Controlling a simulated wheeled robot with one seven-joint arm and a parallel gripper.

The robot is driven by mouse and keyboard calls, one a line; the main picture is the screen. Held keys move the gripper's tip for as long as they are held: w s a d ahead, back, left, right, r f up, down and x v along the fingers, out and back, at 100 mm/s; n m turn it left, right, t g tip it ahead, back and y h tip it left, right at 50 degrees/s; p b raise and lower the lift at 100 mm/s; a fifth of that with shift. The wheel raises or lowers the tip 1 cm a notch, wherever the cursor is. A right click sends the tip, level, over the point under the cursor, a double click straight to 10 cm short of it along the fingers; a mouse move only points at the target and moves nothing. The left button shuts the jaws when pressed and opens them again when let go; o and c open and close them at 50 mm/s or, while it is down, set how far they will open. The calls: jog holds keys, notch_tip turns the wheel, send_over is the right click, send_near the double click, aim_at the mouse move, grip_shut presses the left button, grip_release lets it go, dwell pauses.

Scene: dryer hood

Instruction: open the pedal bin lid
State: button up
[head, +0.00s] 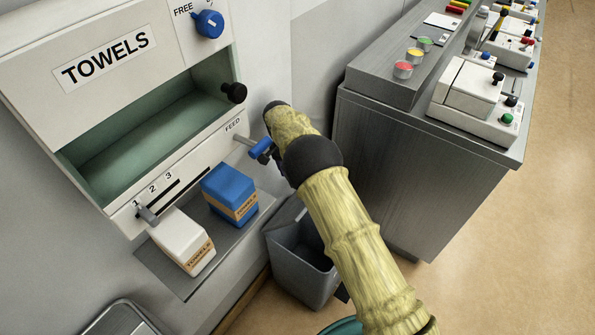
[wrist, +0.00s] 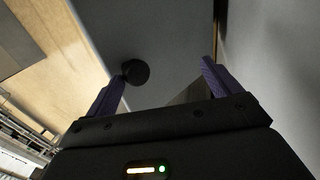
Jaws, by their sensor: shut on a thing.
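The grey bin (head: 308,285) stands on the floor below the towel dispenser, partly hidden by my arm. Its upper part shows a dark opening, and a grey panel slants up behind it. I cannot tell surely whether this panel is the lid. A small dark piece, possibly the pedal, shows low at its right side. My gripper is hidden behind my arm in the head view. In the wrist view my gripper (wrist: 163,84) has its purple fingers wide apart, with a dark grey wedge-shaped thing (wrist: 190,94) between them. What this thing belongs to is unclear.
The towel dispenser (head: 130,180) has a blue-tipped feed lever (head: 261,148) close beside my arm. A ledge below it holds a white and a blue towel pack (head: 230,190). A grey cabinet (head: 410,180) stands right of the bin. Open floor (head: 520,260) lies farther right.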

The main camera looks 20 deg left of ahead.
jog(key=shift+s+a+f, duration=0.25)
jog(key=shift+a+f, duration=0.1)
jog(key=shift+r, duration=0.45)
jog(key=shift+c, duration=1.4)
jog(key=r, duration=0.9)
jog(key=shift+w+d+r+b, duration=0.25)
jog(key=shift+d+r+b, duration=0.05)
jog(key=shift+r, duration=0.05)
jog(key=shift+c, duration=0.7)
jog(key=shift+d+r, duration=0.1)
jog(key=shift+r, duration=0.05)
